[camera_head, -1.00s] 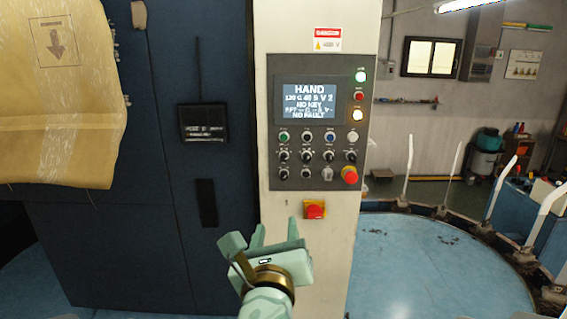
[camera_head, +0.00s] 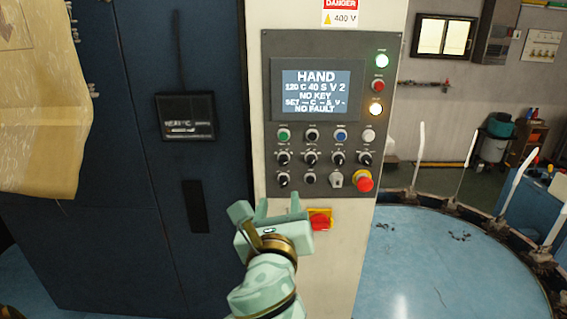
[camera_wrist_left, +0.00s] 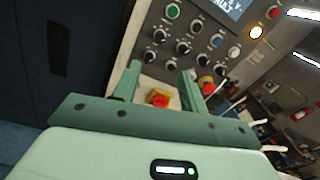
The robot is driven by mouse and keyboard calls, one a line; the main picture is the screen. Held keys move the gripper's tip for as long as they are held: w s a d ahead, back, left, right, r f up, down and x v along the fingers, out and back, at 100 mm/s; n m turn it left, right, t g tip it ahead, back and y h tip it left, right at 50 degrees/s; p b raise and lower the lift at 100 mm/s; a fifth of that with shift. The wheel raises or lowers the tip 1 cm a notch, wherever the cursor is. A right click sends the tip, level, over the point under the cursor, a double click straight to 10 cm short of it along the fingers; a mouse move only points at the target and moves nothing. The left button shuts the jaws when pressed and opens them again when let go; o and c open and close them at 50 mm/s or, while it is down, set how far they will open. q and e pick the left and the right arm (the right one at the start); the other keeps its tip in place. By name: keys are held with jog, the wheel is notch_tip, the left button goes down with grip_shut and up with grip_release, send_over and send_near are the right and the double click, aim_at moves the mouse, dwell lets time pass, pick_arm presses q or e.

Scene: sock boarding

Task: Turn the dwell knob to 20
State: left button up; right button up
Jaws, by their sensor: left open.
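The control panel (camera_head: 318,120) is on the white cabinet front, above my left gripper. Rows of small black knobs with white pointers (camera_head: 311,158) sit below its buttons; their labels are too small to read, so I cannot tell which is the dwell knob. The display (camera_head: 317,92) reads HAND, 120 C 40 S V 2, NO KEY, a blurred SET line and NO FAULT. My left gripper (camera_head: 280,206) is open and empty, just below the panel's lower edge. In the left wrist view, its fingers (camera_wrist_left: 160,82) point toward the lower knobs (camera_wrist_left: 149,57). My right gripper is not in view.
A red emergency button (camera_head: 365,182) on a yellow collar sits at the panel's lower right. A red-and-yellow switch (camera_head: 320,220) is just right of my left gripper. Brown wrapping (camera_head: 40,100) hangs at left. A blue round table (camera_head: 420,265) with upright white arms lies right.

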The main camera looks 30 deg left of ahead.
pick_arm(q)
send_near(284, 165)
jog(key=p+x, duration=0.1)
jog(key=x, duration=0.6)
jog(key=shift+a+r, duration=0.15)
jog(key=shift+w+a, duration=0.25)
jog(key=shift+w, duration=0.3)
jog(key=shift+w+a, duration=0.15)
jog(key=shift+w, duration=0.05)
jog(key=shift+s, duration=0.1)
jog(key=c, duration=0.7)
grip_shut()
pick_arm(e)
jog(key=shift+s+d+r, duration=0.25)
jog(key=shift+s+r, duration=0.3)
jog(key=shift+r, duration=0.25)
